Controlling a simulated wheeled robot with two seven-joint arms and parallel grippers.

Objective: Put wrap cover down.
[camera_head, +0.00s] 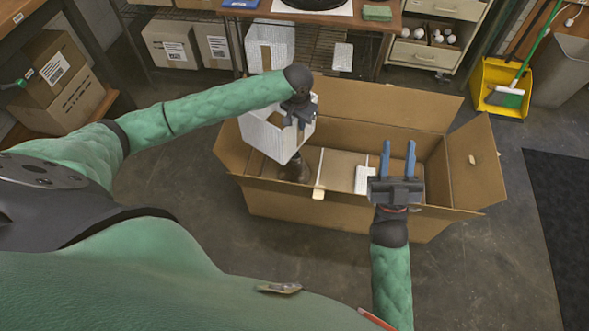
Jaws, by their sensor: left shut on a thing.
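A white, box-shaped wrap cover (268,138) hangs tilted over the left end of the open cardboard box (340,205). My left gripper (299,118) is shut on its right upper edge. The cover's lower corner is close to a dark rounded object (294,170) inside the box; I cannot tell whether they touch. My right gripper (399,160) has two blue fingers spread apart, with nothing between them, above the right part of the box. Its body hides some of the box's near side.
A white block (362,178) is inside the box by a divider. The box flaps stand open. Behind are another white wrapped box (270,46) and a workbench (345,20). A yellow dustpan (499,90) stands at right. The floor (480,260) at front right is clear.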

